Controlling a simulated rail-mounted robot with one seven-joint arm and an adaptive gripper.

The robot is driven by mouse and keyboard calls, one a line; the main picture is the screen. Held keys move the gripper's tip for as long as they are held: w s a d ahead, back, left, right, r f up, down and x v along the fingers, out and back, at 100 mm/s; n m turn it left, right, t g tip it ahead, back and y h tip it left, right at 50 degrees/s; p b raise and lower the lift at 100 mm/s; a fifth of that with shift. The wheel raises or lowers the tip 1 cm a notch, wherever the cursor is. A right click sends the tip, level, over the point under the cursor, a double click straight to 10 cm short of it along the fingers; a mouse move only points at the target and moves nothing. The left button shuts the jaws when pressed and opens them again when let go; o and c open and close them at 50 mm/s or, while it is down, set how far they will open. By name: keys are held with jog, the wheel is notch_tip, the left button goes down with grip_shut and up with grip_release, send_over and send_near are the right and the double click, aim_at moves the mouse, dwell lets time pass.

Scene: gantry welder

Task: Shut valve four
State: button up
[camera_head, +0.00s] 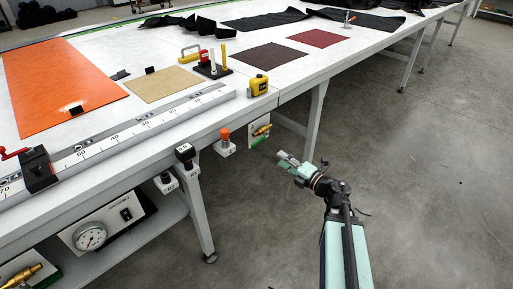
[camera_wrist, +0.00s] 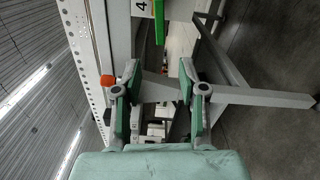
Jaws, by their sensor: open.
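Valve four appears to be the small brass valve (camera_head: 262,130) on a white plate (camera_head: 252,139) at the table's front edge, near the table leg. In the wrist view a white plate marked 4 (camera_wrist: 143,9) is at the top edge, with a green part (camera_wrist: 159,24) beside it. The valve itself is mostly cut off there, and its handle position is unclear. My gripper (camera_head: 284,157) is open and empty, to the right of and below the plate in the head view. Its fingers (camera_wrist: 159,72) are apart in the wrist view, with the plate beyond them.
An orange knob (camera_head: 225,133) on a small box is left of the plate; it also shows in the wrist view (camera_wrist: 107,81). A black-capped box (camera_head: 185,152) is further left. Table legs (camera_head: 316,118) stand behind my gripper. The floor on the right is clear.

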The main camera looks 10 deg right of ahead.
aim_at(257, 143)
jog(key=x, duration=1.4)
grip_shut()
